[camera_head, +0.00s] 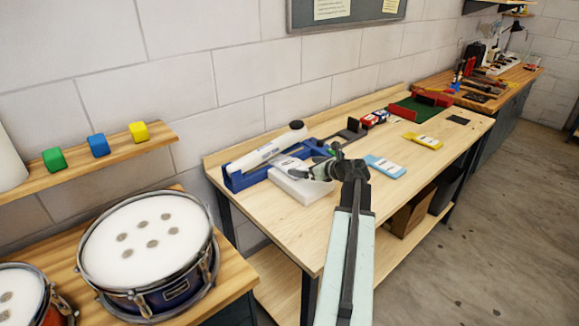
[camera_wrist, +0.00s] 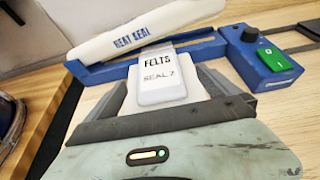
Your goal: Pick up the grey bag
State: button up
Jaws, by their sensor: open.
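The grey bag, pale grey to white with a label reading FELTS and SEAL 7, lies at the front of the blue heat sealer in the head view (camera_head: 297,189) and in the wrist view (camera_wrist: 158,88). Its labelled top end reaches to the sealer's bar. My gripper (camera_head: 312,172) is over the bag. In the wrist view my gripper (camera_wrist: 166,78) is open, with one finger on each side of the bag. I cannot tell whether either finger touches it. The blue sealer (camera_wrist: 258,62) has its white HEAT SEAL arm (camera_wrist: 130,32) raised.
A light blue packet (camera_head: 384,166) and a yellow packet (camera_head: 424,141) lie right of my gripper on the wooden bench (camera_head: 345,225). Small red boxes (camera_head: 374,119) and a green mat (camera_head: 414,109) are farther back. A drum (camera_head: 147,240) stands at left. The bench front is clear.

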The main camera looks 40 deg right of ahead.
aim_at(290, 165)
jog(key=b+x, duration=0.1)
jog(key=x, duration=0.2)
jog(key=b+x, duration=0.1)
jog(key=x, duration=0.3)
jog(key=shift+w+a+f, duration=0.1)
jog(key=shift+a+f, duration=0.1)
jog(key=shift+a, duration=0.05)
jog(key=shift+r, duration=0.1)
jog(key=shift+c, duration=1.2)
jog(key=c, duration=1.3)
